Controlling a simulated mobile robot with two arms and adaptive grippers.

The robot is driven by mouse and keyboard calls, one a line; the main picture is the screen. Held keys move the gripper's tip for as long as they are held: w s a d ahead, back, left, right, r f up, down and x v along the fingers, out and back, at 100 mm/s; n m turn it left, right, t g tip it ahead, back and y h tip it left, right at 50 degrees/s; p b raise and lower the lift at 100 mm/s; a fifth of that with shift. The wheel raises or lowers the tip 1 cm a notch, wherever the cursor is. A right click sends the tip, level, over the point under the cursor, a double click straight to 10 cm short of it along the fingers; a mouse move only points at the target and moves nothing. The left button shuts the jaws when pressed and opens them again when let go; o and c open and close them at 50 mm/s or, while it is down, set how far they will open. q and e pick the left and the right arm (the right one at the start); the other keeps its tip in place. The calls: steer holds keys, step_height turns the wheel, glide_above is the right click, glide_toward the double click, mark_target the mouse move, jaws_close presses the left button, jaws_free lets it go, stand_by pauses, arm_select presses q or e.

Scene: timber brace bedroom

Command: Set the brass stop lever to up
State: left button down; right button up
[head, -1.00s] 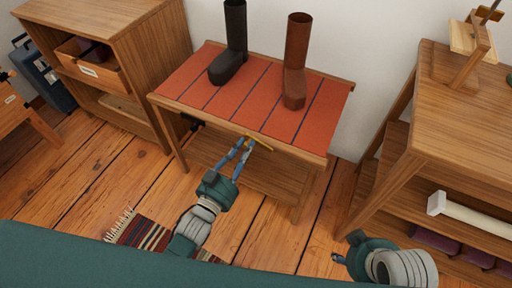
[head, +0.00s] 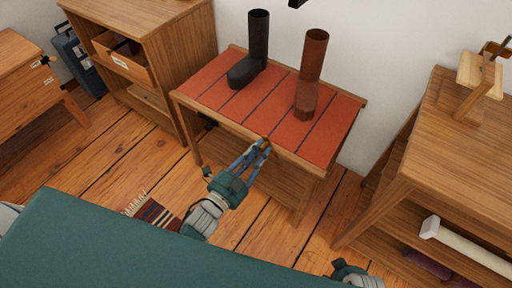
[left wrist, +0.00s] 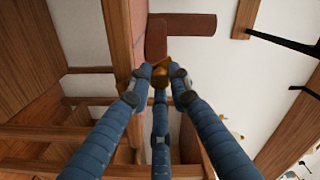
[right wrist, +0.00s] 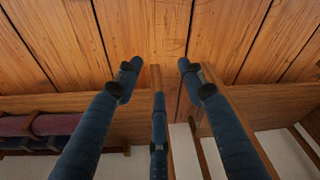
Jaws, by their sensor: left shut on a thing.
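The brass stop lever (head: 266,142) is at the front edge of the red-topped bench (head: 222,128), mostly covered by my fingers. In the left wrist view, its brass (left wrist: 161,78) shows between the fingertips. My left gripper (head: 262,146) is shut on it. The exact angle of the lever is hard to tell. My right gripper is low at the bottom of the head view, mostly cut off. In the right wrist view, the right gripper (right wrist: 158,72) has its fingers apart and empty, with floorboards and wooden furniture beyond.
A black boot (head: 257,45) and a brown boot (head: 311,70) stand on the bench. A wooden shelf unit (head: 180,60) is at left. Another wooden unit (head: 432,140) at right carries a small wooden stand (head: 478,82). A striped rug (head: 155,213) lies on the floor.

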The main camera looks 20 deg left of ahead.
arm_select(q)
steer(key=d+m, duration=0.1)
steer(key=m, duration=0.1)
steer(key=d+m, duration=0.1)
steer(key=m, duration=0.1)
steer(key=s+d+m, duration=0.1)
steer(key=m, duration=0.1)
steer(key=shift+s+d+r, duration=0.1)
steer(key=shift+d+r, duration=0.1)
steer(key=shift+r, duration=0.15)
arm_select(e)
steer(key=shift+s+f, duration=0.3)
steer(key=shift+f, duration=0.3)
arm_select(q)
steer(key=shift+d, duration=0.1)
arm_select(e)
steer(key=shift+w+r, duration=0.1)
arm_select(q)
steer(key=c, duration=1.6)
jaws_free()
steer(key=shift+o, duration=0.2)
arm_select(e)
steer(key=shift+d, duration=0.1)
